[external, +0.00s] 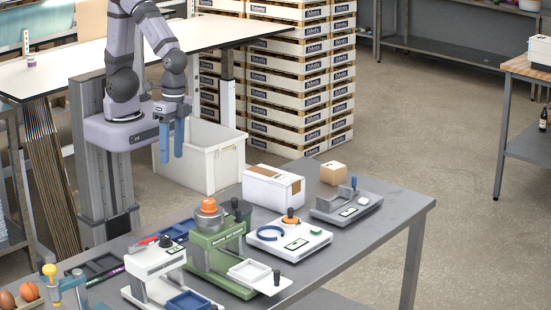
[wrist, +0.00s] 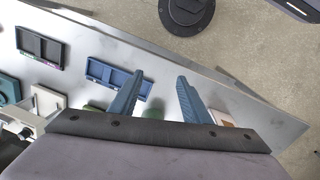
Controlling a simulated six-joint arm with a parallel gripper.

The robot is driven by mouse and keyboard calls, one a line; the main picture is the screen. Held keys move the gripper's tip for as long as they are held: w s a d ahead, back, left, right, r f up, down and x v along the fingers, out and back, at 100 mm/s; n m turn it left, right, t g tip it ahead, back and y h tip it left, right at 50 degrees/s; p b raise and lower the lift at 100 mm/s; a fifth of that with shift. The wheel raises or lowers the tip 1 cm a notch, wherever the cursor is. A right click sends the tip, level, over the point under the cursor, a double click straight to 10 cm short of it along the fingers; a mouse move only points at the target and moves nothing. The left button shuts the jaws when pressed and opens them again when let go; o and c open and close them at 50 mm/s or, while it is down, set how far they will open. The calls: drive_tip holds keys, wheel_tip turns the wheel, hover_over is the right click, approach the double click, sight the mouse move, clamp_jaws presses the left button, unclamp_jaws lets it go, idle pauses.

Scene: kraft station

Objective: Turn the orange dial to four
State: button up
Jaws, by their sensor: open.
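An orange round part with a dark knob (external: 291,217) sits on a low white device (external: 309,243) with a blue arc and a small display, on the grey table. A second orange round part (external: 208,205) tops the green machine (external: 205,255). Numbers on either are too small to read. My gripper (external: 172,158) hangs fingers down, high at the back left, well apart from both. It also shows in the wrist view (wrist: 160,77), with two blue fingers spread and nothing between them. I cannot make out an orange dial in the wrist view.
A white machine (external: 155,262) stands left of the green one. A white box (external: 273,187), a small cardboard box (external: 333,173) and a grey device (external: 345,205) stand behind and right. A blue tray (wrist: 118,78) and dark tray (wrist: 40,48) lie on the table. The table's right end is clear.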

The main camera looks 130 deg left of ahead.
drive_tip(key=s+a+r+m+y+p, duration=0.1)
drive_tip(key=s+a+r+m+p, duration=0.1)
drive_tip(key=s+m, duration=0.1)
drive_tip(key=n+t+h+b, duration=0.3)
drive_tip(key=n+t+b, duration=1.2)
drive_tip(key=n+b, duration=1)
approach(204, 200)
drive_tip(key=w+d+f+m+b, duration=0.2)
drive_tip(key=w+m+b, duration=0.1)
drive_tip(key=w, duration=0.2)
drive_tip(key=n+t+b, duration=0.1)
drive_tip(key=n+b, duration=0.1)
drive_tip(key=n, duration=0.1)
drive_tip(key=w+n+t+y+b, duration=0.1)
drive_tip(key=n+b, duration=0.1)
drive_tip(key=n, duration=0.2)
drive_tip(key=f+n+y+b, duration=0.1)
drive_tip(key=n+b, duration=0.1)
drive_tip(key=n, duration=0.2)
drive_tip(key=shift+w+a+t, duration=0.25)
drive_tip(key=shift+w+t, duration=0.05)
drive_tip(key=shift+t, duration=0.1)
drive_tip(key=n, duration=0.1)
drive_tip(key=n+y+b, duration=0.1)
drive_tip(key=n, duration=0.1)
drive_tip(key=shift+w+a, duration=0.15)
drive_tip(key=shift+a, duration=0.05)
